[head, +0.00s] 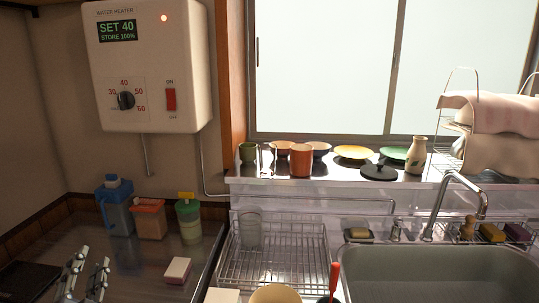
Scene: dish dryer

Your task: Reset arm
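My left gripper (93,259) shows at the bottom left of the head view, pointing up over the dark counter. Its two metal fingers stand apart with nothing visible between them. It is to the left of a pink and white sponge (177,270) and touches none of the items there. The rest of my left arm is below the frame. My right gripper is not in view.
A wire dish rack (271,262) holds a clear glass (250,231), beside the sink (440,268). A blue jug (116,213), an orange container (149,219) and a green bottle (188,222) stand behind the gripper. Cups and plates line the sill (300,181).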

